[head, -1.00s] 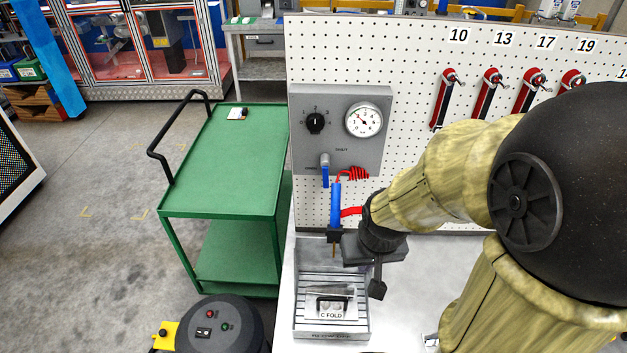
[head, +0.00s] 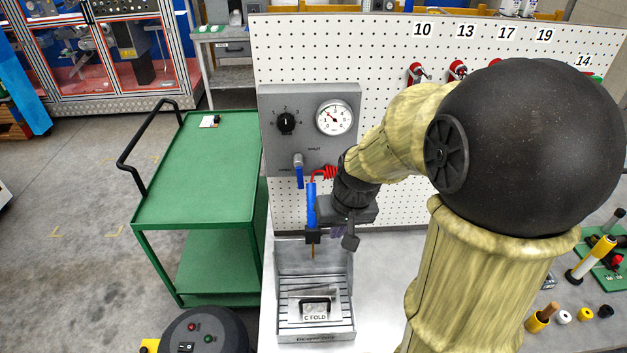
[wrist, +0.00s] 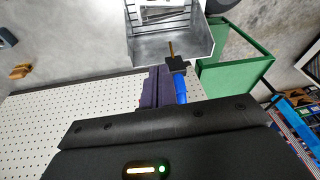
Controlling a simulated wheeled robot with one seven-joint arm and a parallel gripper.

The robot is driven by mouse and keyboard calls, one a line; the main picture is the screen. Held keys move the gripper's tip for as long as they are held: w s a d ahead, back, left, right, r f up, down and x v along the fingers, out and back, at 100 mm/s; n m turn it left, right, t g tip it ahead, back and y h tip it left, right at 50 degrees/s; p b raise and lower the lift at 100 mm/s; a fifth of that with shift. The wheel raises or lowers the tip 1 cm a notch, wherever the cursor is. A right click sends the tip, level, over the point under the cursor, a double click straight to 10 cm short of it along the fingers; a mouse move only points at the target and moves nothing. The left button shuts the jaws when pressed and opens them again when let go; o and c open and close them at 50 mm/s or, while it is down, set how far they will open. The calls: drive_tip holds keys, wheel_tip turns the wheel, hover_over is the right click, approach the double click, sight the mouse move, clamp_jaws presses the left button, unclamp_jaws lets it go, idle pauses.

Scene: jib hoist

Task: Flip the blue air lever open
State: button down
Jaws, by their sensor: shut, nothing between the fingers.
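The blue air lever (head: 299,176) is on the grey control panel (head: 272,125), below the dial gauge (head: 335,118). Its blue handle hangs down from a grey fitting, with small labels nearby. My gripper (head: 338,231) is right of and below the lever, apart from it, beside a hanging blue air tool (head: 311,205). Its purple fingers (wrist: 156,87) are shut and empty in the wrist view, close beside the tool; I cannot tell whether they touch. The lever does not show in the wrist view.
A metal tray (head: 342,292) with a block marked C FOLD lies below. A green cart (head: 195,185) stands left. The perforated board (head: 385,60) rises behind. Bench space right of the tray is partly clear.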

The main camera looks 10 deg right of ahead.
sight(300, 172)
drive_tip(key=w+d+r+t+y+b, duration=0.2)
drive_tip(key=w+d+r, duration=0.5)
drive_tip(key=w, duration=0.4)
drive_tip(key=shift+w+r+t+y+b, duration=0.35)
drive_tip(key=shift+r+t+y+b, duration=0.1)
drive_tip(key=shift+r+y, duration=0.4)
drive_tip(key=shift+f, duration=0.1)
drive_tip(key=w+a+f+p, duration=0.4)
drive_tip(key=w+a+f, duration=0.1)
drive_tip(key=a+f, duration=0.2)
drive_tip(key=shift+w+a+f, duration=0.15)
drive_tip(key=shift+a+f, duration=0.2)
drive_tip(key=shift+f, duration=0.3)
drive_tip(key=shift+a+f, duration=0.1)
